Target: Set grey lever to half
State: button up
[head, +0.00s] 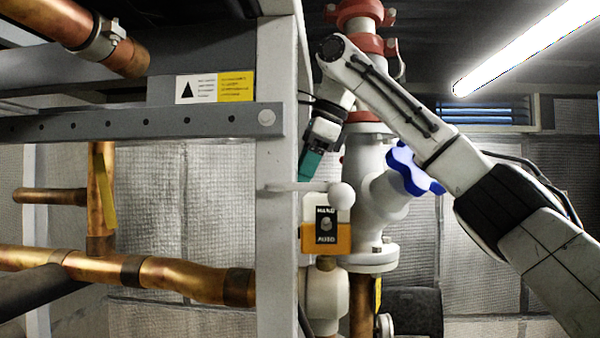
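The light grey lever (300,187) is a thin bar that runs almost level across the white upright. A round pale knob (341,196) is at its right end. Behind and below it is a white and orange box (326,241) with a black plate marked HAND and AUTO. My gripper (308,172) has teal fingers that point down, just above the lever bar and left of the knob. It appears apart from the lever, though depth is hard to judge. The fingers overlap from this side, so their opening is hidden. No held object shows.
A white valve body (371,160) with a blue handwheel (412,170) and red flanges (360,14) stands just right of the lever. The white upright (277,150) and a grey rail (140,122) are at the left. Copper pipes (180,280) run lower left.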

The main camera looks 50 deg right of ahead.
jog(key=shift+w+a, duration=0.1)
jog(key=shift+c, duration=0.3)
grip_shut()
